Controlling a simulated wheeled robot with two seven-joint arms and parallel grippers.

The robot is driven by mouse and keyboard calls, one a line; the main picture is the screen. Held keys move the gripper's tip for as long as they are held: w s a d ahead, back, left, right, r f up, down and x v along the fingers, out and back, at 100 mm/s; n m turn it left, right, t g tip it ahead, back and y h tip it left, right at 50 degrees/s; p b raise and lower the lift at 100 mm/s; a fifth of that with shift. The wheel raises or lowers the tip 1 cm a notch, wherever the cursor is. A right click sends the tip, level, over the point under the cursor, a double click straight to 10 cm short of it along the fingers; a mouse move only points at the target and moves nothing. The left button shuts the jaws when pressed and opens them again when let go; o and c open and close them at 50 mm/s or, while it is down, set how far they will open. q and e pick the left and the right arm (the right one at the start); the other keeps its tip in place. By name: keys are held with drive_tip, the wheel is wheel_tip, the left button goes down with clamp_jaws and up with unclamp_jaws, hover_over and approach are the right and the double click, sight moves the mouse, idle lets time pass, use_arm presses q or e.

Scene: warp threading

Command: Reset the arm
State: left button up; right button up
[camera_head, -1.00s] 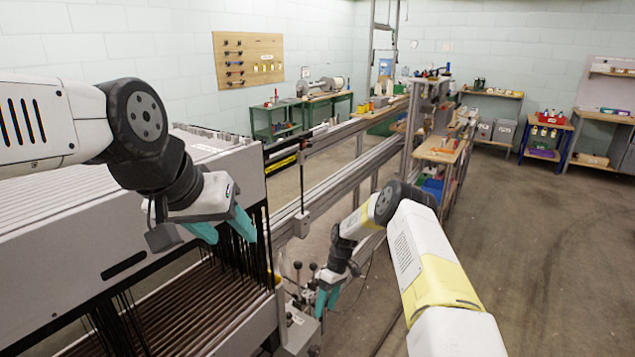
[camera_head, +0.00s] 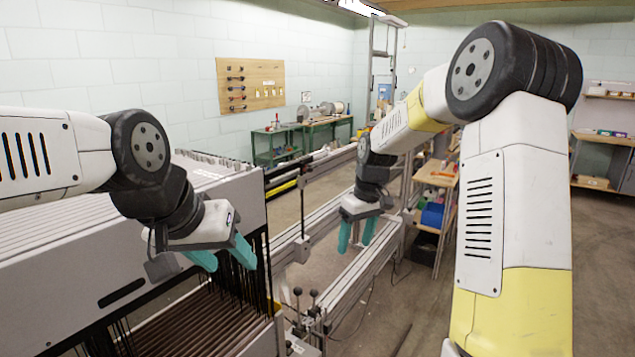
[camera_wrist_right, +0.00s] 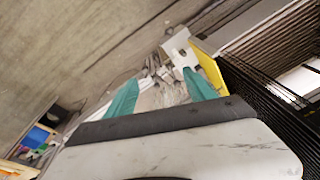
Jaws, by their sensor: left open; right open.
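My left gripper (camera_head: 225,255) is at the left in the head view, with teal fingers apart and nothing between them. It hangs in front of the grey loom frame (camera_head: 60,262), by the dark hanging warp wires (camera_head: 262,272). My right gripper (camera_head: 356,235) is raised in mid-air over the long metal rails, its teal fingers pointing down, open and empty. In the right wrist view the fingers of my right gripper (camera_wrist_right: 160,95) are spread, with floor and machine parts beyond them. The right arm's white and yellow links fill the right of the head view.
Black-knobbed levers (camera_head: 298,293) stand below my right gripper. Metal rails (camera_head: 365,275) run toward the back. A wooden-topped shelf (camera_head: 437,175) with bins stands behind the right arm. A tool board (camera_head: 250,84) hangs on the wall. Open floor (camera_head: 405,310) lies between rails and right arm.

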drive_tip(key=s+d+r+m+t, duration=0.3)
drive_tip(key=s+r, duration=0.8)
drive_tip(key=s, duration=0.1)
drive_tip(key=s+d+r+m+t, duration=0.1)
drive_tip(key=s+m+t, duration=0.1)
drive_tip(key=s, duration=1.2)
drive_tip(key=shift+d+r+m+y, duration=0.3)
drive_tip(key=shift+r+m, duration=0.1)
drive_tip(key=shift+m, duration=0.1)
drive_tip(key=shift+s, duration=0.1)
